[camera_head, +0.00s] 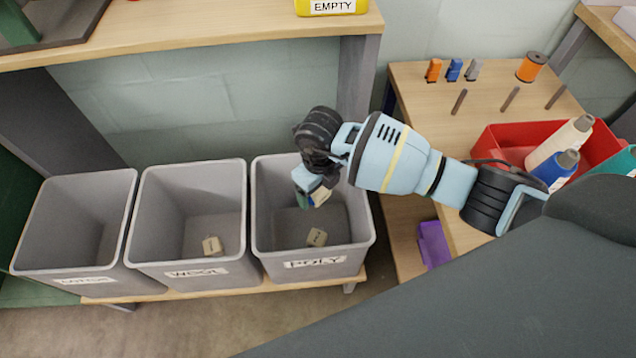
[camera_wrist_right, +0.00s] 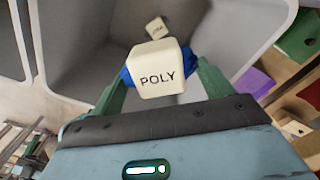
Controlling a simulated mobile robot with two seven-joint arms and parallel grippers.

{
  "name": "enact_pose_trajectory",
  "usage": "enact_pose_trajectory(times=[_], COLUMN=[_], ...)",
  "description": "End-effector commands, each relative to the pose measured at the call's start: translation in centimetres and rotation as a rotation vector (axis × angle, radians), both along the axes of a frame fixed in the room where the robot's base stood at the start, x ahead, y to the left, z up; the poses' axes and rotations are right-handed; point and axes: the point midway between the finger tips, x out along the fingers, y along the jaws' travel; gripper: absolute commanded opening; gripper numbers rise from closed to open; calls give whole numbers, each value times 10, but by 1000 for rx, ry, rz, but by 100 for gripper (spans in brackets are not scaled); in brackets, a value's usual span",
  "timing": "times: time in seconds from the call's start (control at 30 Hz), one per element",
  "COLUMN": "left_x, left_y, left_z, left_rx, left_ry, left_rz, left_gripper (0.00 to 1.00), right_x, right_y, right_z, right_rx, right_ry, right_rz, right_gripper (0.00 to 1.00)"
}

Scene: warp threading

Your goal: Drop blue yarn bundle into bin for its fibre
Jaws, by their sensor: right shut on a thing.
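My right gripper (camera_head: 312,193) reaches down over the grey bin labelled POLY (camera_head: 360,240). In the right wrist view my right gripper (camera_wrist_right: 158,82) is shut on the blue yarn bundle (camera_wrist_right: 127,76), which has a cream tag (camera_wrist_right: 158,68) reading POLY facing the camera. In the head view the bundle is mostly hidden by the gripper. A cream tagged block (camera_head: 317,237) lies on the floor of the POLY bin, and it also shows in the right wrist view (camera_wrist_right: 157,28). My left gripper is not in view.
Left of it stand the WOOL bin (camera_head: 148,230), with a cream tagged block (camera_head: 212,245) inside, and the bin at far left (camera_head: 30,230), which looks empty. A red tray (camera_head: 500,140) with yarn cones and a pegged table (camera_head: 415,85) are at right. A shelf (camera_head: 230,30) runs above.

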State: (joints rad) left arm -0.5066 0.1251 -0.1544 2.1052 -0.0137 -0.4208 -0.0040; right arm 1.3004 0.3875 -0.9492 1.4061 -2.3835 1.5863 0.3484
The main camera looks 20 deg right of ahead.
Motion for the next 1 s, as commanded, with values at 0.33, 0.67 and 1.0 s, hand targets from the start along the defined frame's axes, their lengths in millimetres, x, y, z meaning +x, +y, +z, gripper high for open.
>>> enact_pose_trajectory(times=[0.33,0.67,1.0], left_x=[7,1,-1], left_y=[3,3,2], left_z=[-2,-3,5], left_rx=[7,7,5], left_ry=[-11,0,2], left_rz=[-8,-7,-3], left_gripper=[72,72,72], right_x=[0,0,1], right_y=[0,0,0], right_z=[-2,-2,39], right_rx=[0,0,0], right_ry=[-1,-1,-5], right_rz=[1,1,1], right_gripper=[84,100,100])
